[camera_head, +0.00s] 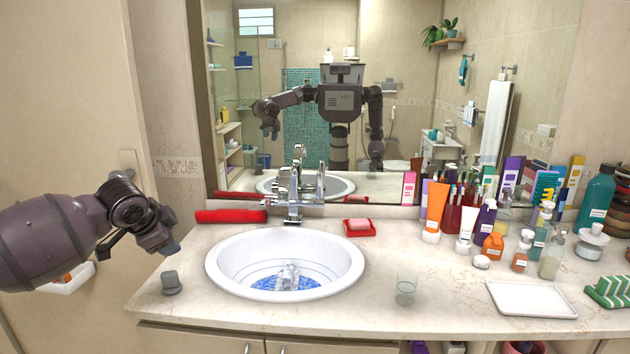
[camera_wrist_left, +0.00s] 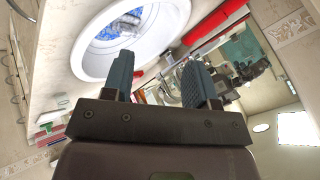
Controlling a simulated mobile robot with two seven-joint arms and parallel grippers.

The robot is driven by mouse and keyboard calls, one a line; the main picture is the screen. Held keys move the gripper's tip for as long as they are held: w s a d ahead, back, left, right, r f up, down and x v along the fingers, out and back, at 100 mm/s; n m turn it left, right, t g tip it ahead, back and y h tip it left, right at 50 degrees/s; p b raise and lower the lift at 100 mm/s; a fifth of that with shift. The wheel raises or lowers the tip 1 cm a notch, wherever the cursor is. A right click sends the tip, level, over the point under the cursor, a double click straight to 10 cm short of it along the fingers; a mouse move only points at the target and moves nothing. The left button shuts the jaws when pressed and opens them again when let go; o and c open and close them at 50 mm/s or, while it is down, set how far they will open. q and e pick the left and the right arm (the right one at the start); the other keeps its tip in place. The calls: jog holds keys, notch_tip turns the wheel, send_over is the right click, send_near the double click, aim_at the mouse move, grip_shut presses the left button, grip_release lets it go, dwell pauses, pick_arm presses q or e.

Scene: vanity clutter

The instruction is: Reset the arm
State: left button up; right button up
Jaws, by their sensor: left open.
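My left gripper (camera_head: 170,243) comes in from the left in the head view, in the air over the left end of the counter. In the left wrist view its two fingers (camera_wrist_left: 160,80) stand apart with nothing between them. The white sink (camera_head: 240,287) lies to the right of the gripper in the head view and beyond its fingers in the wrist view. My right gripper is not seen directly.
A red rolled item (camera_head: 230,216) lies behind the sink, by the chrome faucet (camera_head: 293,195). A red soap dish (camera_head: 360,228), a clear glass (camera_head: 406,288) and a white tray (camera_head: 531,299) stand to the right. Several bottles crowd the back right. A mirror (camera_head: 410,40) covers the back wall.

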pick_arm(q)
jog(key=s+d+f+t+h, duration=0.1)
jog(key=d+f+t+h, duration=0.3)
jog(key=d, duration=0.5)
jog(key=s+d+f+n+t+h, duration=0.1)
jog(key=s+d+f+n+t, duration=0.15)
jog(key=s+f, duration=0.45)
jog(key=s+a+f+n+y, duration=0.2)
jog(key=s+f+n, duration=0.1)
jog(key=s+f, duration=0.4)
jog(key=s+a+f+n+g+y, duration=0.1)
jog(key=s+a+f+n+y, duration=0.1)
jog(key=s+f, duration=0.6)
jog(key=s+a+f+n+g+y, duration=0.1)
jog(key=s+f, duration=0.6)
jog(key=s, duration=0.8)
jog(key=a+n+y, duration=0.1)
jog(key=n, duration=0.1)
jog(key=shift+a+f+n, duration=0.2)
jog(key=shift+a+n, duration=0.15)
jog(key=shift+a, duration=0.05)
jog(key=shift+g, duration=0.25)
